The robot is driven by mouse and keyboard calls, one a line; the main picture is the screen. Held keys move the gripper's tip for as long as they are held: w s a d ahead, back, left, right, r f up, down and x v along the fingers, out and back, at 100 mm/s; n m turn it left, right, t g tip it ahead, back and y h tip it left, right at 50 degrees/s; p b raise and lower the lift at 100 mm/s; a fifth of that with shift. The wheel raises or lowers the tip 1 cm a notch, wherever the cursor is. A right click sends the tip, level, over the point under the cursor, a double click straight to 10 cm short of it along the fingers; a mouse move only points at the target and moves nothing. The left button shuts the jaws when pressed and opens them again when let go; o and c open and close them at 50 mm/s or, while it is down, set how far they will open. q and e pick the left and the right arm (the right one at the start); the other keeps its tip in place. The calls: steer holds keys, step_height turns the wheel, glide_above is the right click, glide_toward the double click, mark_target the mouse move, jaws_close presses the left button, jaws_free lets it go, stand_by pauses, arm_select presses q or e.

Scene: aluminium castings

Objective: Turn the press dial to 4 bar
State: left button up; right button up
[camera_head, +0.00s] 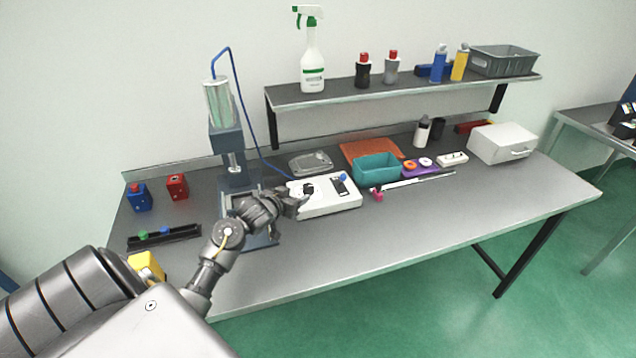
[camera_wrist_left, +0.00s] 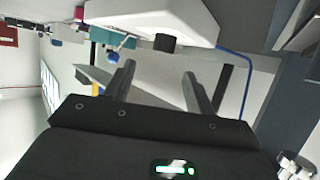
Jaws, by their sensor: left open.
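The white control box (camera_head: 330,207) stands on the bench to the right of the press (camera_head: 226,142). A black dial (camera_head: 308,188) is on the box; its scale is too small to read. My left gripper (camera_head: 301,202) is at the box's left front, close to the dial. In the left wrist view, the left gripper (camera_wrist_left: 158,76) is open with nothing between its fingers. There the dial (camera_wrist_left: 164,43) shows beyond the fingertips, apart from them, on the white box (camera_wrist_left: 150,18). My right gripper is not in view.
A blue knob (camera_head: 343,177) is on the box's right side. A teal bin (camera_head: 376,168) and an orange tray (camera_head: 370,151) stand to the right. A blue hose (camera_head: 247,105) runs from the press top to near the box. The front right of the bench (camera_head: 430,220) is clear.

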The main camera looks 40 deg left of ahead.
mark_target(307, 187)
arm_select(q)
steer(key=shift+w+a+f, duration=0.1)
steer(key=shift+w+a, duration=0.4)
steer(key=shift+w, duration=0.1)
steer(key=x, duration=0.5)
steer(key=shift+s+d+f+p, duration=0.1)
steer(key=shift+d+f+p, duration=0.1)
steer(key=shift+p, duration=0.2)
steer(key=shift+x, duration=1.1)
steer(key=shift+w+a, duration=0.1)
steer(key=shift+w, duration=0.1)
steer(key=shift+x, duration=0.9)
steer(key=shift+s, duration=0.1)
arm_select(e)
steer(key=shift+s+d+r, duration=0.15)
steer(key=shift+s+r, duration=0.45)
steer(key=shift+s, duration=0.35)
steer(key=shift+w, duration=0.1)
